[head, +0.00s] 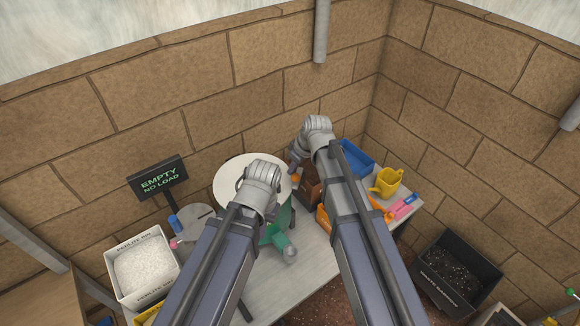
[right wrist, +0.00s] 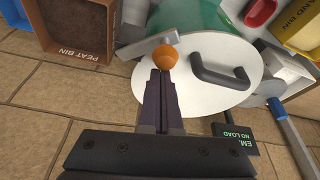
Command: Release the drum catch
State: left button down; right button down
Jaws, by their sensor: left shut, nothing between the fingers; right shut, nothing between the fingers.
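The drum is green with a round white end plate (head: 228,180); in the right wrist view the plate (right wrist: 210,88) bears a black handle (right wrist: 220,76). A flat grey catch bar (right wrist: 145,46) with a round orange knob (right wrist: 164,57) lies at the plate's edge. My right gripper (right wrist: 163,76) is shut and empty, its fingertips just short of the knob; I cannot tell whether they touch it. In the head view my right gripper (head: 298,158) is beside the drum's right side. My left gripper (head: 258,192) is over the drum, its fingers mostly hidden by its wrist; it is shut and empty.
A black sign (head: 158,178) reads "EMPTY NO LOAD". A white perlite bin (head: 112,272) stands at left, a brown peat bin (right wrist: 74,52) beside the drum. A blue bin (head: 356,158) and yellow watering can (head: 387,182) are at right. Brick walls close the back.

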jog(key=d+n, duration=0.1)
jog(key=n, duration=0.1)
jog(key=d+n+g, duration=0.1)
jog(key=shift+s+n+y, duration=0.2)
jog(key=shift+n+y, duration=0.2)
jog(key=d+n+g, duration=0.1)
jog(key=d+n, duration=0.1)
jog(key=n, duration=0.1)
jog(key=shift+d+n, duration=0.3)
jog(key=shift+w+d, duration=0.15)
jog(key=shift+d, duration=0.05)
jog(key=shift+a, duration=0.1)
dwell(0.3)
